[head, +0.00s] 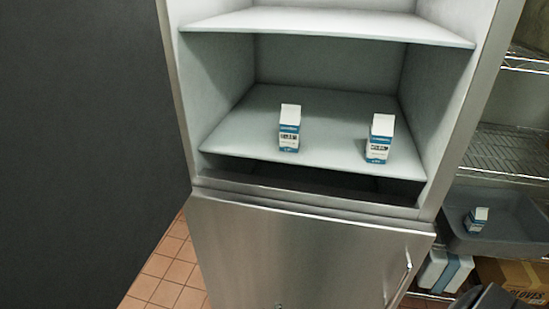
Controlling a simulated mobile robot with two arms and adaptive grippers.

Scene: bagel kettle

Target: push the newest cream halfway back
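Two small white and blue cream cartons stand upright on the middle shelf (250,150) of the open steel cabinet. The right carton (380,139) stands nearer the front edge, towards the right wall. A third similar carton (477,220) sits in a dark grey tray (500,240) at the right. The print on the cartons is too small to read, so I cannot tell which is newest. I make out neither gripper.
An upper shelf (330,25) hangs above the cartons. A closed steel door (290,260) is below. Wire racks (510,150) and a cardboard box (520,275) are at the right. A dark shape (488,299) at the bottom right edge is unclear. The shelf behind the cartons is clear.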

